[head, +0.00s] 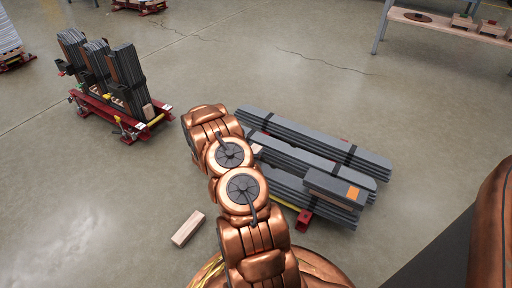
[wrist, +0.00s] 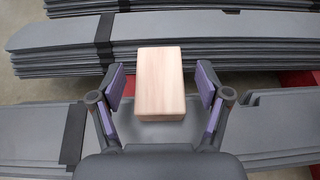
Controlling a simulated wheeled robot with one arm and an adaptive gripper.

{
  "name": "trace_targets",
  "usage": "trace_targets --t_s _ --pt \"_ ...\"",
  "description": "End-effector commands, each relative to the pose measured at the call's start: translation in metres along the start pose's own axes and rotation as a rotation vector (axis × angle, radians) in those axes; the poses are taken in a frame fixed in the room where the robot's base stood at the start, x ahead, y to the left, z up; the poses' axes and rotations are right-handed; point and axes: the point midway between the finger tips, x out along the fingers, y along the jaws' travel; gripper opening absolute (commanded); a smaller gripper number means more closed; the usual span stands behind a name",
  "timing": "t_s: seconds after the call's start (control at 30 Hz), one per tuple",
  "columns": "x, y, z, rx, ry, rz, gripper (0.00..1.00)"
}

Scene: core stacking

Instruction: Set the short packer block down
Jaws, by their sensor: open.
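The short packer block (wrist: 160,82), a pale wooden block, lies between the two fingers of my gripper (wrist: 160,78) in the wrist view. The fingers with purple pads are open, with a gap on each side of the block. The block appears to rest on the grey strapped plates, though its underside is hidden. In the head view a small part of the block (head: 257,148) shows beside my arm, among the plate stacks. My arm hides the gripper there.
Strapped grey plate stacks (head: 320,147) lie around the block, with a dark box (head: 330,185) bearing an orange label on the right. Another wooden block (head: 188,228) lies on the floor. A red cart (head: 125,120) with upright plates stands left. Open floor surrounds these.

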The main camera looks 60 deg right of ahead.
Motion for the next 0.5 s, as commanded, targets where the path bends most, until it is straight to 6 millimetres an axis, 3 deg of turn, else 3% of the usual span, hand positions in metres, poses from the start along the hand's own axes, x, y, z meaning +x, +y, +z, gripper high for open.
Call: trace_targets --t_s 0.2,0.5 --pt "-0.046 0.002 0.004 -0.003 0.000 0.005 0.76" --pt "-0.081 0.002 0.002 0.000 0.000 0.003 0.76"
